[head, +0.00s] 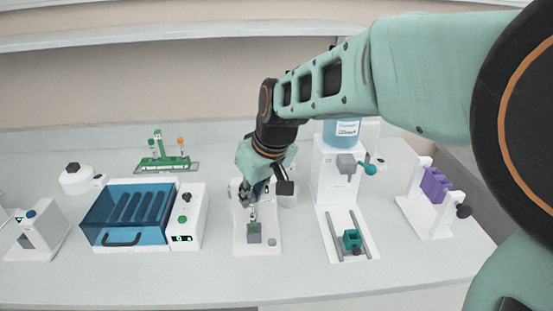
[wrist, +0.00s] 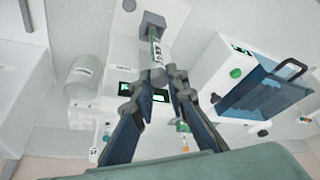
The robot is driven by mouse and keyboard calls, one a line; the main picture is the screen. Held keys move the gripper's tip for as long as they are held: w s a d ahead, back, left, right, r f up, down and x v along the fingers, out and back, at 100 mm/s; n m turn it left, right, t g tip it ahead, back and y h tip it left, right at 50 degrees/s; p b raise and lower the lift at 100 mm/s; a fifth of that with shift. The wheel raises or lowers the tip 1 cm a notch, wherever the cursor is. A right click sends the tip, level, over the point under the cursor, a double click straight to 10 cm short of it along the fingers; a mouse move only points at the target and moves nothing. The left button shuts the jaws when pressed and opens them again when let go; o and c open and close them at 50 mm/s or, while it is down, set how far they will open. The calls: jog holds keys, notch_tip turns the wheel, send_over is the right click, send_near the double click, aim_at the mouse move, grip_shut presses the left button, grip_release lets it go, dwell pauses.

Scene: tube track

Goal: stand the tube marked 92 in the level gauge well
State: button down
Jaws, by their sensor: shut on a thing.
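My gripper (head: 250,199) is shut on a slim clear tube (head: 253,213) with a white label and some green at its lower part. In the wrist view the fingertips (wrist: 154,82) close around the tube's near end, and the tube (wrist: 155,50) points away from me. Its far end meets the grey block (wrist: 152,20) on a white device; I cannot tell how deep it sits. In the head view the tube looks upright over this grey block (head: 254,236), the well of the white gauge (head: 262,248). The number on the label is too small to read.
A blue-lidded machine (head: 128,215) stands to the left. A white dispenser (head: 330,176) with rails stands to the right, and a purple block on a stand (head: 435,186) is farther right. A green rack (head: 163,163) with tubes is at the back left. The counter front is clear.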

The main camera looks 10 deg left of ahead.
jog(key=shift+f, duration=0.25)
jog(key=shift+f+b, duration=0.45)
jog(key=shift+b, duration=0.15)
jog(key=c, duration=1.8)
grip_release()
jog(key=shift+r, duration=0.1)
